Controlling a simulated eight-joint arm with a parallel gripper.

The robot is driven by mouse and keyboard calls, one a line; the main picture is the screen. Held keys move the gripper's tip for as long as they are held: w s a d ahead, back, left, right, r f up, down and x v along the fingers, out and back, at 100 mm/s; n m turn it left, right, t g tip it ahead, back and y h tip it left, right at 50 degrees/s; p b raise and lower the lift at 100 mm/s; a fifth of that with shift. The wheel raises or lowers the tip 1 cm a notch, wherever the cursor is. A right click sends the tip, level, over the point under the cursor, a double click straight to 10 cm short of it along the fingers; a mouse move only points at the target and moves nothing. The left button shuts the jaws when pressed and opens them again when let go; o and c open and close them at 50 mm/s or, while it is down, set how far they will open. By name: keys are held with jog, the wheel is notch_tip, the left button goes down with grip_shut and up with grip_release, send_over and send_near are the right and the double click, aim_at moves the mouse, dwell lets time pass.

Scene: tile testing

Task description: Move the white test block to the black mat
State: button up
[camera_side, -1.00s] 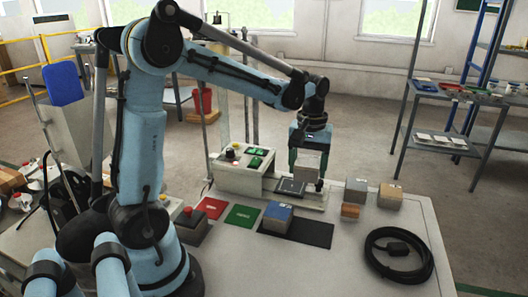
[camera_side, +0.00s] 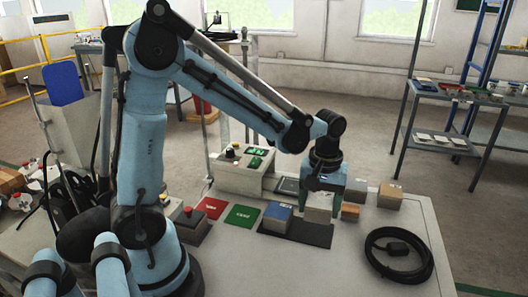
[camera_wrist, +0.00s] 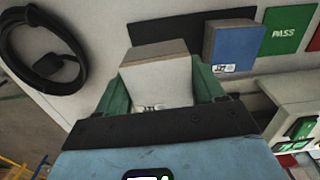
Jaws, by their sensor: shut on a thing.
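The white test block (camera_side: 318,207) is between the green fingers of my gripper (camera_side: 320,202), and its pale face also fills the middle of the wrist view (camera_wrist: 160,82). My gripper is shut on it. The block hangs at the right end of the black mat (camera_side: 300,232); I cannot tell whether it touches. A blue-faced block (camera_side: 276,216) stands on or against the left part of the mat. In the wrist view the black mat (camera_wrist: 180,28) lies beyond the held block, partly hidden by it and the blue-faced block (camera_wrist: 230,45).
A green PASS mat (camera_side: 241,215) and a red mat (camera_side: 212,207) lie to the left. A tester box (camera_side: 238,178) stands behind. Cardboard-coloured blocks (camera_side: 390,196) stand right of my gripper. A coiled black cable (camera_side: 398,255) lies at front right. The front table is clear.

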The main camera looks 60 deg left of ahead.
aim_at(315, 232)
jog(key=shift+f, duration=2.6)
jog(key=shift+f, duration=0.25)
jog(key=o, duration=1.4)
jog(key=shift+o, duration=0.3)
jog(key=shift+r, duration=3)
